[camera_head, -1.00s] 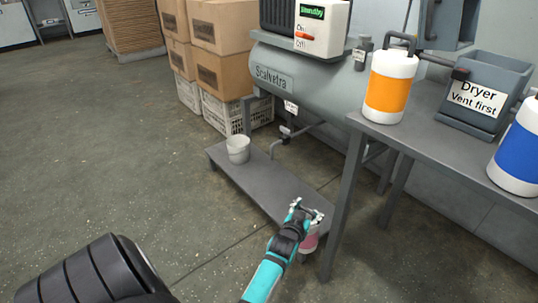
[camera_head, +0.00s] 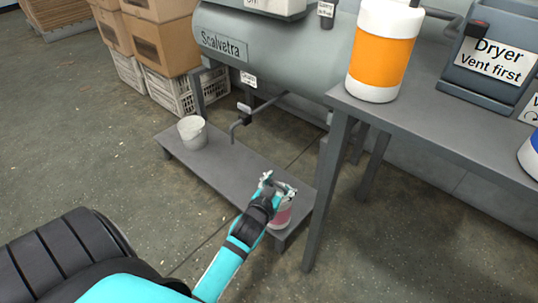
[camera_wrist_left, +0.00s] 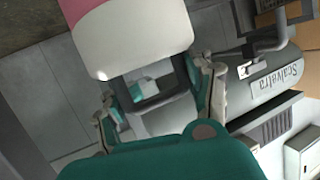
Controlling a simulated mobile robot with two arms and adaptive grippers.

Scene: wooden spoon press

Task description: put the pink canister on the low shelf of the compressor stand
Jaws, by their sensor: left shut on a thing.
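The pink canister (camera_head: 284,215) shows in the head view at the right end of the low shelf (camera_head: 225,167) of the compressor stand, partly hidden by my left gripper. I cannot tell whether its base touches the shelf. My left gripper (camera_head: 278,186) is above it, shut on its dark handle. In the left wrist view the canister (camera_wrist_left: 135,42) shows a white end and a pink body, and the gripper fingers (camera_wrist_left: 157,98) close around the handle frame. My right gripper is not in view.
A pale bucket (camera_head: 192,132) stands on the left part of the low shelf. The grey compressor tank (camera_head: 270,55) hangs above it. A table (camera_head: 440,120) to the right carries an orange canister (camera_head: 380,55) and a dryer box (camera_head: 490,55). Boxes and crates (camera_head: 170,88) stand behind left.

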